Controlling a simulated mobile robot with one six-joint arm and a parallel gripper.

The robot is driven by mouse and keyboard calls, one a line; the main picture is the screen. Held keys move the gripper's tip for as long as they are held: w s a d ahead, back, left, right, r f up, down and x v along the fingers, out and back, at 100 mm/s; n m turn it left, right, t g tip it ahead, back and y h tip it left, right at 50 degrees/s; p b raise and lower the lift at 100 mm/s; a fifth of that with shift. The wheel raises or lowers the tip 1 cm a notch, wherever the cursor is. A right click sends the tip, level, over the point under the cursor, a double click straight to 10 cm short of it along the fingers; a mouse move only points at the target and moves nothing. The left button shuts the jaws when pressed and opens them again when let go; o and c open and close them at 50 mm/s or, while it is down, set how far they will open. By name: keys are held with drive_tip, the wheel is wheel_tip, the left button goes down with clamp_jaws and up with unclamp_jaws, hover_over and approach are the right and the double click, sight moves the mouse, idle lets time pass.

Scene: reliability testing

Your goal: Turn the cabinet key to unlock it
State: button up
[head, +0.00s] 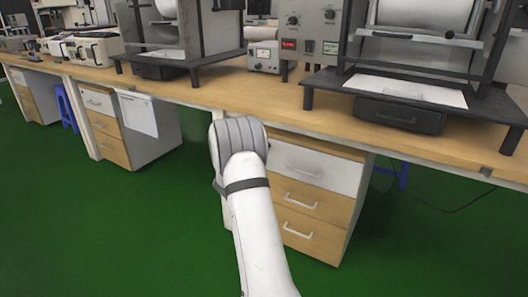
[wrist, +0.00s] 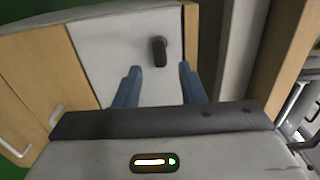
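The cabinet (head: 350,205) stands under the bench, with a white top drawer and wooden drawers below. In the wrist view its white front (wrist: 105,55) fills the upper middle. A dark key or knob (wrist: 159,50) sticks out of that white front. My gripper (wrist: 160,68) faces it with two blue-grey fingers spread apart. The key lies just beyond the fingertips, roughly midway between them, and no contact shows. The gap between the fingers is empty. In the head view my arm hides the gripper and the key.
The wooden bench top (head: 240,95) overhangs the cabinet and carries several machines. Another drawer unit (head: 155,150) stands to the left. A drawer handle (wrist: 56,116) sticks out left of the fingers in the wrist view. The green floor (head: 100,220) in front is clear.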

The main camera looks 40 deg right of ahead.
drive_tip(key=shift+p+v, duration=0.6)
drive_tip(key=shift+v, duration=2.1)
